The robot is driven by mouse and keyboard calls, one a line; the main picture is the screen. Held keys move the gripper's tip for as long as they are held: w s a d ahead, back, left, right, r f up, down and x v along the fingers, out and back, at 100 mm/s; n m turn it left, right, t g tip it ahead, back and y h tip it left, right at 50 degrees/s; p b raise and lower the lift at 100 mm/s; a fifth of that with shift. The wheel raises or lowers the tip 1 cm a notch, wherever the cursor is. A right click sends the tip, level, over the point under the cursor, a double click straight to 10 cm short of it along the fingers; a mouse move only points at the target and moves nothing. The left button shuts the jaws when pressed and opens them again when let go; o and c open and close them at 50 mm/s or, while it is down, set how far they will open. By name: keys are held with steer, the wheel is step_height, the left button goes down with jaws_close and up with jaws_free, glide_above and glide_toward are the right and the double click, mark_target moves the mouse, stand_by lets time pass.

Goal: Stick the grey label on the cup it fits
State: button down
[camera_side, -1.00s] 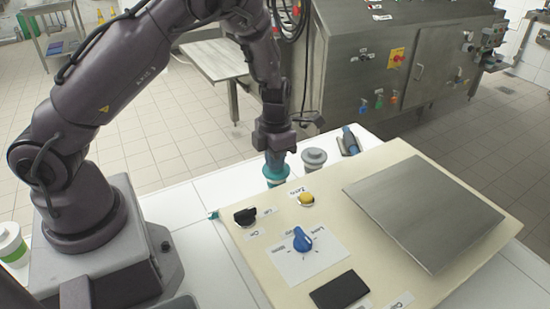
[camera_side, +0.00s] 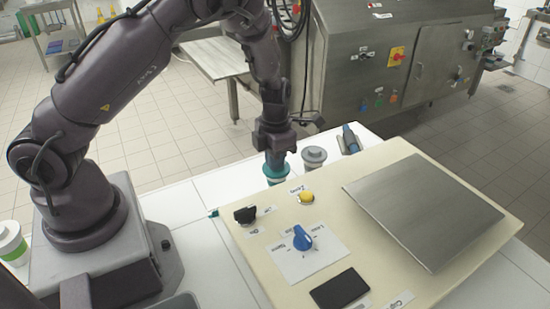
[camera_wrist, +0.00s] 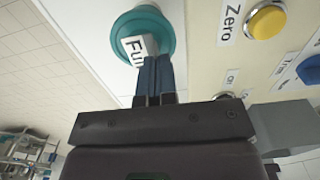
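A teal cup (camera_side: 276,174) stands on the white table behind the cream panel, with my gripper (camera_side: 276,160) directly over it, pointing down. In the wrist view the teal cup's round top (camera_wrist: 122,28) lies beyond my fingertips (camera_wrist: 154,62). The fingers are close together, at a pale grey label (camera_wrist: 135,48) whose visible letters read "Ful"; the fingers hide its end. The label overlaps the cup's top in this view; I cannot tell whether it touches it. A grey cup (camera_side: 314,157) stands just right of the teal one. A white and green cup (camera_side: 11,244) is at the far left.
The cream panel (camera_side: 235,228) carries a black switch (camera_side: 245,215), a yellow button (camera_side: 306,197), a blue knob (camera_side: 302,238), a dark display (camera_side: 339,289) and a steel plate (camera_side: 424,210). A blue tool (camera_side: 351,139) stands behind it. White table left of the panel is clear.

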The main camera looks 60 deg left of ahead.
steer(key=c, duration=1.3)
jaws_free()
steer(key=shift+c, duration=0.2)
steer(key=shift+r, duration=0.1)
step_height(320, 180, up, 13)
